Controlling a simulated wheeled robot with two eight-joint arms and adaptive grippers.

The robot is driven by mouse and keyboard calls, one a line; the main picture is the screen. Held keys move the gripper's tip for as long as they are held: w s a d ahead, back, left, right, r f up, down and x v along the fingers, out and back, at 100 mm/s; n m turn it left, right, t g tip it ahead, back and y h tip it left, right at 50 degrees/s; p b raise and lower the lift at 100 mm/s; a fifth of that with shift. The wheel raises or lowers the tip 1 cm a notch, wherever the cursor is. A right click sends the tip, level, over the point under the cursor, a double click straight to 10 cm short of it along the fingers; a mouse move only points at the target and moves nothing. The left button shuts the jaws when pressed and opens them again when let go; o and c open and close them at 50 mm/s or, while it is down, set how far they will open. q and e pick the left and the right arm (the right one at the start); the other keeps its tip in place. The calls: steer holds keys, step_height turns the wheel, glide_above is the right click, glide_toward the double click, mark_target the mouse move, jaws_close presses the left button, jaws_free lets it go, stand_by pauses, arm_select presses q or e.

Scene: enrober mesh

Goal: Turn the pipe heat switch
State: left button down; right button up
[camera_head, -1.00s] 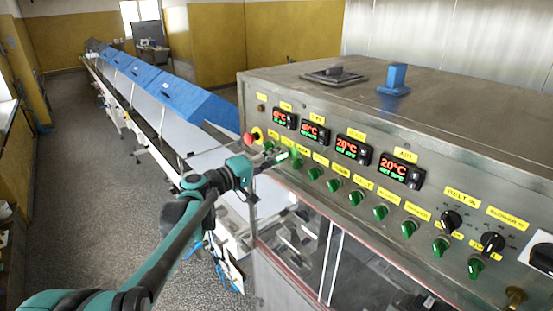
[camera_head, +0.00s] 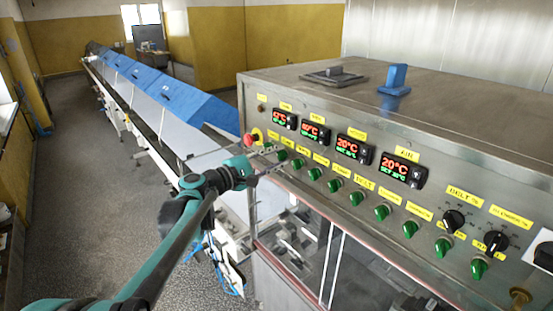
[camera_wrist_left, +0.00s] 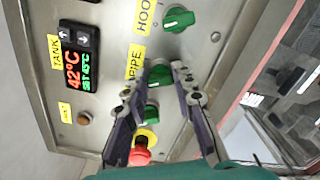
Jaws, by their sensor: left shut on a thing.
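The pipe heat switch (camera_wrist_left: 160,76) is a small green knob beside the yellow PIPE label (camera_wrist_left: 133,62) in the left wrist view. My left gripper (camera_wrist_left: 157,78) has its two dark fingers on either side of this knob, shut on it. Another green knob (camera_wrist_left: 151,112) lies between the fingers farther back. In the head view my left gripper (camera_head: 274,162) reaches the left end of the switch row on the steel panel, and its small fingertips partly blend with the knobs there. My right gripper is not in view.
A red emergency stop (camera_wrist_left: 140,155) sits close to the fingers, also seen in the head view (camera_head: 249,139). A TANK display (camera_wrist_left: 77,70) reads 42°C. A green HOO-labelled knob (camera_wrist_left: 178,19) is beyond the fingertips. More green knobs (camera_head: 356,198) continue right.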

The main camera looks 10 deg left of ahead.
arm_select(q)
steer(key=shift+n, duration=0.4)
steer(key=c, duration=1.2)
jaws_free()
steer(key=v, duration=1.2)
steer(key=shift+f, duration=0.1)
